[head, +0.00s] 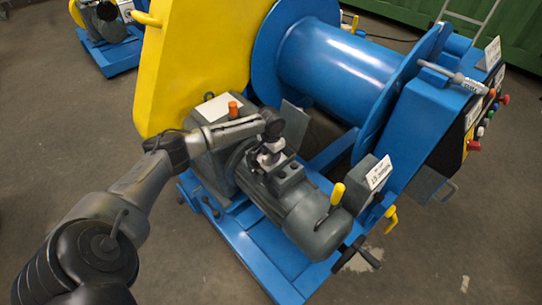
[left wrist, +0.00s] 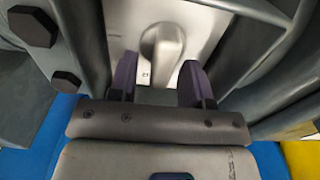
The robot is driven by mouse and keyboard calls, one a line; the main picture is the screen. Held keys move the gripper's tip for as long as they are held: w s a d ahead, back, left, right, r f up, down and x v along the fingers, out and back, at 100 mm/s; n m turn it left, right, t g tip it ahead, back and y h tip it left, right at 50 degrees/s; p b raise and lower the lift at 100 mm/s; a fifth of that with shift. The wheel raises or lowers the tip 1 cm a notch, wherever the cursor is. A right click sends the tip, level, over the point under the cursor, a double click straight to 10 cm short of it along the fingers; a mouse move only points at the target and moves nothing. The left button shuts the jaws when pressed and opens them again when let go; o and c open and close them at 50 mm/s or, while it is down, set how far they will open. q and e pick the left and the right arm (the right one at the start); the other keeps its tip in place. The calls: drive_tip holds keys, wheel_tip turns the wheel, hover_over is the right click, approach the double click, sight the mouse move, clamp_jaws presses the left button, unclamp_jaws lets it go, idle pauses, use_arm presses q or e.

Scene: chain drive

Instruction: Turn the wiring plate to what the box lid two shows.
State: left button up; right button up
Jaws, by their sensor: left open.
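My left gripper (head: 270,158) is over the terminal box on top of the grey motor (head: 314,220). In the left wrist view its two dark fingers (left wrist: 160,76) are open, one on each side of a rounded grey knob (left wrist: 161,48). The knob stands on a pale metal plate (left wrist: 185,15), which looks like the wiring plate. I cannot tell whether the fingers touch the knob. A small dark mark shows on the plate below the knob, too small to read. I cannot make out box lid two for certain. My right gripper is not in view.
A blue cable drum (head: 335,70) and a yellow guard (head: 195,60) stand behind the motor. A yellow-handled lever (head: 337,194) and a grey box with a white label (head: 379,172) are to the right. Hex bolts (left wrist: 34,26) sit close beside the fingers.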

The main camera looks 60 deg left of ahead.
use_arm(q)
drive_tip(key=shift+c, duration=0.4)
clamp_jaws()
drive_tip(key=shift+r+p, duration=0.15)
drive_tip(key=shift+p, duration=0.25)
drive_tip(key=m+p, duration=0.2)
drive_tip(key=p, duration=0.2)
drive_tip(key=m+p, duration=0.2)
drive_tip(key=p, duration=0.3)
drive_tip(key=shift+d+r+m, duration=0.15)
drive_tip(key=shift+d+m, duration=0.15)
drive_tip(key=shift+d, duration=0.05)
drive_tip(key=m+p, duration=0.1)
drive_tip(key=m, duration=0.1)
drive_tip(key=shift+d+m+p, duration=0.15)
drive_tip(key=shift+m+p, duration=0.15)
drive_tip(key=shift+p, duration=0.1)
drive_tip(key=m, duration=0.1)
drive_tip(key=m+p, duration=0.1)
drive_tip(key=m, duration=0.1)
drive_tip(key=shift+s+d+f+m, duration=0.15)
drive_tip(key=shift+f+m, duration=0.05)
drive_tip(key=shift+m, duration=0.1)
drive_tip(key=m, duration=0.1)
drive_tip(key=m+p, duration=0.1)
drive_tip(key=m, duration=0.1)
drive_tip(key=shift+s+d+m, duration=0.15)
drive_tip(key=shift+m, duration=0.15)
drive_tip(key=shift+s+m, duration=0.2)
drive_tip(key=shift+m, duration=1.7)
